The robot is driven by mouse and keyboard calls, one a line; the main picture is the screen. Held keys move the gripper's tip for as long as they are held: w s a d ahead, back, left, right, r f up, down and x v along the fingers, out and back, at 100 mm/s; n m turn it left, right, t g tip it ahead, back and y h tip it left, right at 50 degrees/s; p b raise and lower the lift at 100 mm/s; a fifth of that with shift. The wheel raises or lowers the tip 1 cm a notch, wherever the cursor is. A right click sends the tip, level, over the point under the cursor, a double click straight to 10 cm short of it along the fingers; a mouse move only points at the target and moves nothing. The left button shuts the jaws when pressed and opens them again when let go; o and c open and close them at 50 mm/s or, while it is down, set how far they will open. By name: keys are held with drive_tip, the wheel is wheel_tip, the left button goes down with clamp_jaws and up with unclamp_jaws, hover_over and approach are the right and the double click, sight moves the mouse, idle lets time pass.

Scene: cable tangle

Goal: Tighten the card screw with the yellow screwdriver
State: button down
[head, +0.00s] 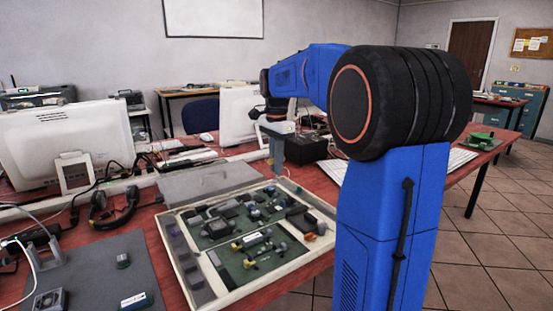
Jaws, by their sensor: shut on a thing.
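My gripper (276,160) points down beyond the far side of the open tray, at the end of my blue arm. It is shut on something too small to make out. I cannot tell whether that is the yellow screwdriver. Small yellow parts (251,263) lie in the tray, but no screwdriver shape is clear there. A green card with parts on it (482,141) lies on the table at the far right. I cannot make out the card screw.
The shallow pale-rimmed tray (283,270) holds several small dark parts. A grey mat (85,262) with a few small blocks lies at the left. White monitors (60,140), cables and a dark box (306,148) crowd the back. My arm hides part of the right side.

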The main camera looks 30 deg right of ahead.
sight(276, 177)
drive_tip(key=shift+f, duration=2.45)
drive_tip(key=shift+f, duration=0.5)
drive_tip(key=m, duration=0.4)
drive_tip(key=shift+m, duration=1)
drive_tip(key=shift+m, duration=1.2)
drive_tip(key=m, duration=0.3)
drive_tip(key=shift+m, duration=0.3)
